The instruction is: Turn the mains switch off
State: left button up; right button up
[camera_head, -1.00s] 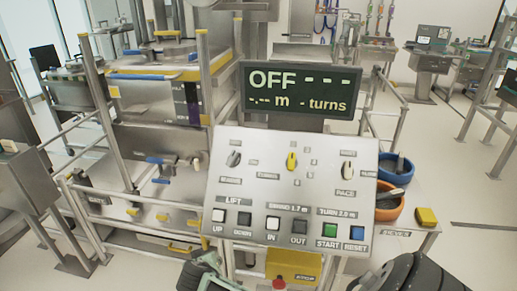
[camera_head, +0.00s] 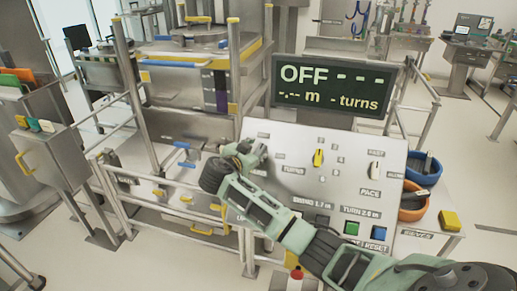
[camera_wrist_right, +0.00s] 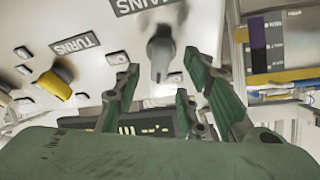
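The mains switch is a grey rotary knob (camera_wrist_right: 160,52) on the pale sloped control panel (camera_head: 290,180). In the right wrist view it stands under a partly cut-off label ending in "AINS". My right gripper (camera_wrist_right: 162,78) is open, its green fingers spread to either side of the knob's lower end. I cannot tell whether they touch it. In the head view the right gripper (camera_head: 248,154) is at the panel's upper left and largely covers the switch area. The display (camera_head: 330,90) reads "OFF" with dashes. My left gripper is not in view.
A yellow knob (camera_head: 318,158) and a white pace knob (camera_head: 374,171) sit further right on the panel. Green (camera_head: 351,228) and blue (camera_head: 379,233) buttons are below. My right forearm crosses the lower panel. A railed metal frame stands left; blue and orange bowls (camera_head: 413,201) stand right.

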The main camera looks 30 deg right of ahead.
aim_at(259, 151)
jog(key=shift+p+x, duration=0.35)
jog(key=shift+x, duration=1.2)
jog(key=shift+f, duration=0.1)
grip_shut()
